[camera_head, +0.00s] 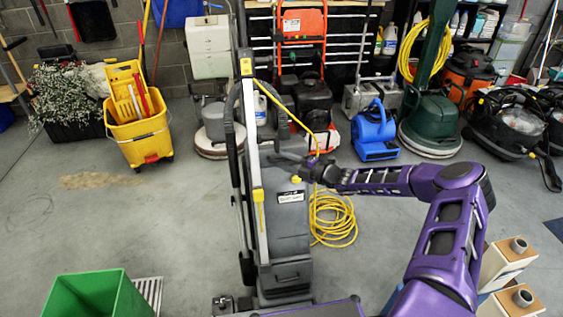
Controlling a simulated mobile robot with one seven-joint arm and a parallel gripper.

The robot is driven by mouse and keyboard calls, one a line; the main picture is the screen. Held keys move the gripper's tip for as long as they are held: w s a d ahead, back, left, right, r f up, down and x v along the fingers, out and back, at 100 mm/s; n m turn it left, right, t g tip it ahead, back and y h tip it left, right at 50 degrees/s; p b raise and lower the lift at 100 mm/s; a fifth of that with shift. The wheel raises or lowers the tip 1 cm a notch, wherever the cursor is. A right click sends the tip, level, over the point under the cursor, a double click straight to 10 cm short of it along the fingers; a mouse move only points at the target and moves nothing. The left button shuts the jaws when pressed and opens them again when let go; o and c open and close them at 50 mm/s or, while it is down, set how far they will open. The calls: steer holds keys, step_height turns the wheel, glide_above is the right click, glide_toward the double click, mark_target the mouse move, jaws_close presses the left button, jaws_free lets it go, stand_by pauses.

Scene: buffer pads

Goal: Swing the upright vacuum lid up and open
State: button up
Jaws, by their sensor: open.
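The upright vacuum (287,240) stands upright in the middle of the head view, grey and black with a tall handle. Its grey lid (284,180), on the body's front, carries a white label; it looks flush with the body, though its edges are hard to make out. My purple arm reaches in from the right. My gripper (291,160) is at the upper part of the vacuum body, beside the yellow-and-white handle post. Its fingers are small and dark against the vacuum. It is open, and I see nothing held. I cannot tell whether it touches the lid.
A yellow cord (335,222) lies coiled on the floor right of the vacuum. A green bin (100,295) is at the lower left, a yellow mop bucket (140,130) behind it. A blue blower (375,135) and floor machines line the back. The left floor is mostly clear.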

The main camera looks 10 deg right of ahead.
steer(key=shift+w+a, duration=0.35)
jaws_close()
stand_by(1.3)
